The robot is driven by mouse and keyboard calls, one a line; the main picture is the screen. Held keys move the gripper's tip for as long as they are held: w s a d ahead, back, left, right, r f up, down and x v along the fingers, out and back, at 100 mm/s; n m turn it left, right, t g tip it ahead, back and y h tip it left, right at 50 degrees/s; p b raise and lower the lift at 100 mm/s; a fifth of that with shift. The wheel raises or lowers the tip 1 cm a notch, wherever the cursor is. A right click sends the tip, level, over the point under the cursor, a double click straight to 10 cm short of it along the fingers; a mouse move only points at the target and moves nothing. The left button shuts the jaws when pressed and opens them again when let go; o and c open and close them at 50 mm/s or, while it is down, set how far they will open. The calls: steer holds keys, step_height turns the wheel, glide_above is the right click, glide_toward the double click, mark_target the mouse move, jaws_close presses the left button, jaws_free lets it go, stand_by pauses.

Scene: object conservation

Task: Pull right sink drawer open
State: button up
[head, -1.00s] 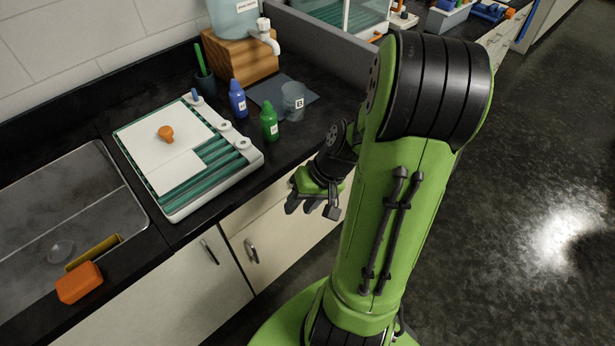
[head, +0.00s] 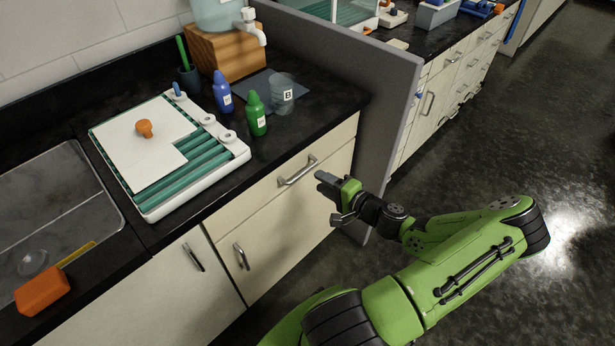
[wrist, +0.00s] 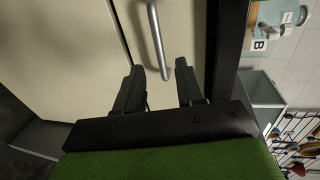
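The right sink drawer (head: 270,205) is a cream front under the black counter, and it looks shut. Its silver bar handle (head: 297,171) runs along the upper part of the front. In the wrist view the handle (wrist: 158,40) lies ahead of my fingers, its near end close to the right fingertip. My gripper (head: 333,197) is just right of the handle in the head view, with its fingers spread. In the wrist view my gripper (wrist: 160,78) is open and nothing is held between the fingers. Whether a finger touches the handle I cannot tell.
A cabinet door with a handle (head: 241,257) is below the drawer, and another handle (head: 194,257) is to its left. A grey partition (head: 385,100) stands right of the drawer. Bottles, a beaker (head: 282,95) and a white tray (head: 240,155) stand on the counter. Floor is clear at right.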

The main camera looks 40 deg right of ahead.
steer(key=b+x, duration=0.1)
steer(key=x, duration=0.5)
steer(key=shift+w, duration=0.3)
steer(key=shift+f, duration=0.1)
jaws_close()
